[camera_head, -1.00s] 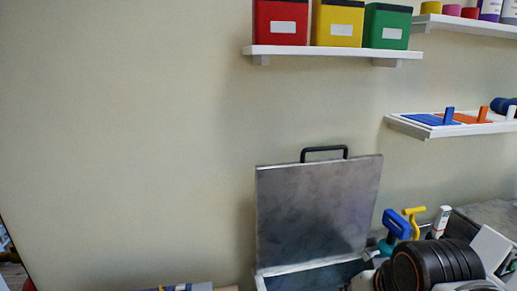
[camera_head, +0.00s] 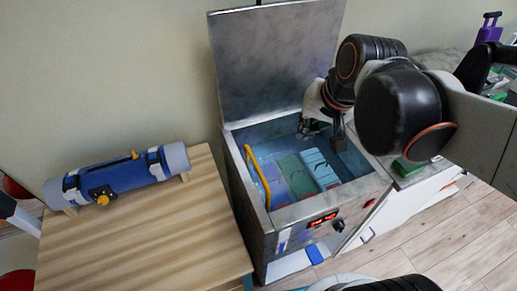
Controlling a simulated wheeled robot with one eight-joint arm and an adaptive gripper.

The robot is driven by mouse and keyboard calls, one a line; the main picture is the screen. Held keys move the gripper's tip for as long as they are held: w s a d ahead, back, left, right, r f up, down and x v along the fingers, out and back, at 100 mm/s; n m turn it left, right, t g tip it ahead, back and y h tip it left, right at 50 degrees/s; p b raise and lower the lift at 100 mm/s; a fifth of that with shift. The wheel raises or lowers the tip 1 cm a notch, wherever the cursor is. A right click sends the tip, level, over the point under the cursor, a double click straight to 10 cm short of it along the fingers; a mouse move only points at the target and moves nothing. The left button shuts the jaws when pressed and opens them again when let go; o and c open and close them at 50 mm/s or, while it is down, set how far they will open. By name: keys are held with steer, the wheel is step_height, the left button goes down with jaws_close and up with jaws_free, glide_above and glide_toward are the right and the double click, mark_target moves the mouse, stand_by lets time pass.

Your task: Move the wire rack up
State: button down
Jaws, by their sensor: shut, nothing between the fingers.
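A steel tank (camera_head: 244,212) stands open with its lid (camera_head: 275,62) raised against the wall. Inside, a yellow handle (camera_head: 257,177) rises along the left side. It seems to belong to the wire rack, whose wires I cannot make out clearly. Green and light blue packs (camera_head: 318,168) lie in the tank's bluish interior. My gripper (camera_head: 320,132) is at the back right of the tank opening, pointing down, shut and empty. It is apart from the yellow handle, to its right. My arm hides part of the tank's back right edge.
A wooden table (camera_head: 140,245) stands left of the tank, with a blue strapped roll (camera_head: 120,178) on it. A red display (camera_head: 322,220) and a dark knob (camera_head: 338,225) are on the tank's front. A white cabinet (camera_head: 412,205) stands at right. Wooden floor (camera_head: 440,245) shows at front right.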

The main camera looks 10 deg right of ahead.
steer(key=w+a+f+m+g+y+b, duration=0.1)
steer(key=w+f+m+g+y+b, duration=0.2)
steer(key=w+f+m, duration=0.7)
steer(key=w+f+m+g+y, duration=0.2)
steer(key=w+f+g+y, duration=0.35)
steer(key=f, duration=0.75)
steer(key=a+f+t+h+b, duration=0.2)
steer(key=a+f+b, duration=0.3)
steer(key=f, duration=0.4)
steer(key=shift+w+a+r+p, duration=0.15)
steer(key=shift+a+r, duration=0.15)
steer(key=shift+r, duration=0.5)
steer(key=shift+s+a+r+p, duration=0.15)
steer(key=shift+a+r, duration=0.1)
steer(key=shift+r, duration=0.5)
steer(key=shift+w+a+r+p, duration=0.15)
steer(key=shift+a+r, duration=0.15)
steer(key=shift+r, duration=0.5)
